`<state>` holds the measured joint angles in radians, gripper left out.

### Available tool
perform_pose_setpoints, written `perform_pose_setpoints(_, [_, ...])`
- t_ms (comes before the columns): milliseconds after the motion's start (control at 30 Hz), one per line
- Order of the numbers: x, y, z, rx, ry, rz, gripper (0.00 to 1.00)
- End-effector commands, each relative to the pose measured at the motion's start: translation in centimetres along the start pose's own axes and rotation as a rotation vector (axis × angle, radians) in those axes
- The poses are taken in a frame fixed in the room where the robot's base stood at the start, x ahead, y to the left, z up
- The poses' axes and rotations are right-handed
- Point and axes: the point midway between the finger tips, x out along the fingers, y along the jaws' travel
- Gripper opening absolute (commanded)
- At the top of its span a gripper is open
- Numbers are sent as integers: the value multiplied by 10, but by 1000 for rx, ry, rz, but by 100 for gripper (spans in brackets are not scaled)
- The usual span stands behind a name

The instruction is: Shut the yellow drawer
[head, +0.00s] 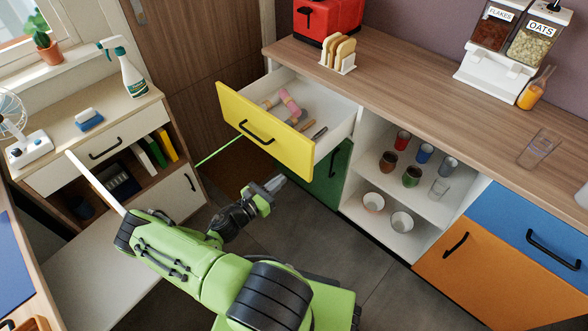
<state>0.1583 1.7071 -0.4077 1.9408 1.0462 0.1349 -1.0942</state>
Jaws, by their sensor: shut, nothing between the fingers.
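The yellow drawer (263,130) stands pulled open from the counter, at the upper middle of the head view. Its yellow front has a black bar handle (256,133). Several things lie inside, among them a pink and yellow object (289,103) and dark-handled utensils. My gripper (279,182) is shut and empty. In the picture it is below the drawer's front, near its lower edge, with a gap between them; the exact depth between them is hard to tell.
A green front (328,176) is under the drawer. Open shelves (375,199) with cups and bowls are to its right. The countertop (430,88) holds a toast rack (340,57) and dispensers. A low cabinet (88,147) stands at left. Grey floor (305,235) is clear around my arm.

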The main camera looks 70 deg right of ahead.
Motion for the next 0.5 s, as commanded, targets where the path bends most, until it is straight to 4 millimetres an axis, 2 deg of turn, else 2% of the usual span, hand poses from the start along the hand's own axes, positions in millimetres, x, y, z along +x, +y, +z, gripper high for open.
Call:
perform_pose_setpoints(100, [27,-1,-2,2,0,-5,0])
perform_pose_setpoints(300, [64,-1,-2,3,1,-4,0])
perform_pose_setpoints(500, [79,-1,-1,2,2,-2,0])
